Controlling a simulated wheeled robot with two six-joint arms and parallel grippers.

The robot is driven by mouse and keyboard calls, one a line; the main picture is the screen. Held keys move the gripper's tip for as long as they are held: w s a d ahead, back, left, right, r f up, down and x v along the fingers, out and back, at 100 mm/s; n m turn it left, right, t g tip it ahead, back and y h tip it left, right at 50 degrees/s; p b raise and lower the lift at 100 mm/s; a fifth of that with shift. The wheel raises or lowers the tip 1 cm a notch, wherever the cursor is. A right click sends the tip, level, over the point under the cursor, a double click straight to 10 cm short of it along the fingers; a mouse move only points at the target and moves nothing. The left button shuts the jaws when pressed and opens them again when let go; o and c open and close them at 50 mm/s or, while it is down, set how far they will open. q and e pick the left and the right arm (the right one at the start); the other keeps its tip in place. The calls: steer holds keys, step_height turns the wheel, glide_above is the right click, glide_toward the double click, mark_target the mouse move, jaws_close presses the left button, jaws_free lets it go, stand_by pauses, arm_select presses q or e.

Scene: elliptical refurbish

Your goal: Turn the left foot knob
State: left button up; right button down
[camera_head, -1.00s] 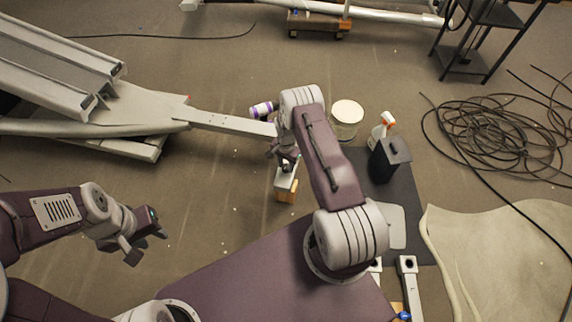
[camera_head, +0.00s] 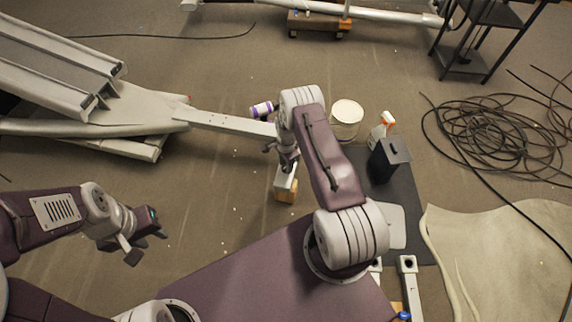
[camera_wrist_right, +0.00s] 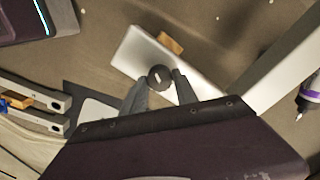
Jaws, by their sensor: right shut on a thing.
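A dark round foot knob (camera_wrist_right: 160,77) with a pale slot-like mark sits on a light grey foot bar (camera_wrist_right: 195,72) in the right wrist view. My right gripper (camera_wrist_right: 160,86) has one finger on each side of the knob and is shut on it. In the head view the foot bar (camera_head: 285,177) shows below my right gripper (camera_head: 286,163), but the knob is hidden by the gripper. A wooden block (camera_head: 287,194) lies under the foot bar. My left gripper (camera_head: 147,244) is open and empty, well to the left, above bare floor.
A long grey beam (camera_head: 225,123) reaches from the machine frame toward the foot. A purple-and-white bottle (camera_head: 262,109), a white bucket (camera_head: 346,113), a spray bottle (camera_head: 383,127) and a black bin (camera_head: 389,158) stand beyond. Coiled cable (camera_head: 500,135) lies right. Floor at left centre is clear.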

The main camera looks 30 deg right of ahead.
steer(key=c, duration=0.9)
jaws_free()
steer(key=shift+c, duration=0.2)
steer(key=shift+r, duration=0.1)
step_height(320, 180, up, 9)
steer(key=p, duration=0.4)
